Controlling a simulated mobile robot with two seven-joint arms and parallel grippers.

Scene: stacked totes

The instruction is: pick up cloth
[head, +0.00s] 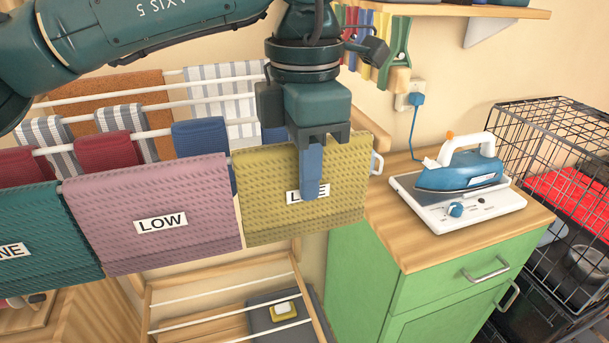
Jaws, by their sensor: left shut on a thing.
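Several cloths hang over the white rails of a drying rack. A mustard-yellow textured cloth (270,180) hangs at the right end of the front rail. Its white label is partly hidden behind my finger, so I cannot read it whole. My left gripper (310,190) reaches down from above in front of this cloth and is shut on it. The cloth still hangs level beside a pink cloth (200,190) labelled LOW. A teal cloth (45,235) hangs further left, its label cut by the picture edge. My right gripper is out of view.
A green cabinet (420,300) with a wooden top stands at right, bearing a blue iron (462,172) on a white base. A black wire crate (545,120) stands beyond it. Coloured clips (395,50) hang at the back wall. Red, blue and striped cloths fill the rear rails.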

